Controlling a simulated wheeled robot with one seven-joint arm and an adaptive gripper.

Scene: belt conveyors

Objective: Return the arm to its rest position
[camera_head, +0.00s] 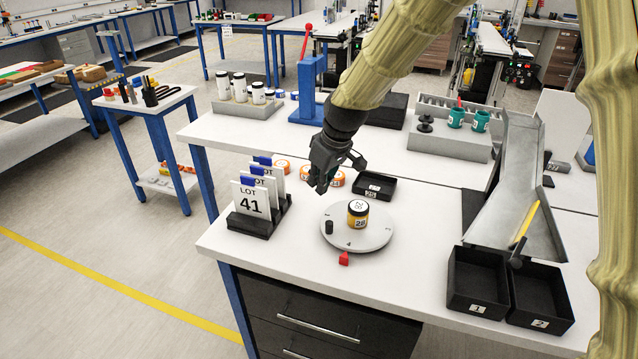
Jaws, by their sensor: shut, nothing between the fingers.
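My gripper (331,168) is black and hangs at the end of my tan, sleeved arm above the white workbench (415,259). Its fingers point down and are shut with nothing between them. It is behind and a little left of a round grey turntable (376,236). A small black peg (329,227) also stands there. Part of the bench behind the gripper is hidden by the arm.
A rack of LOT cards (262,226) stands left of the gripper. A small black tray (375,186) and orange-ringed jars lie close by. At right are a grey chute (513,200) and black bins (478,281) (541,297). A blue press (309,90) stands behind.

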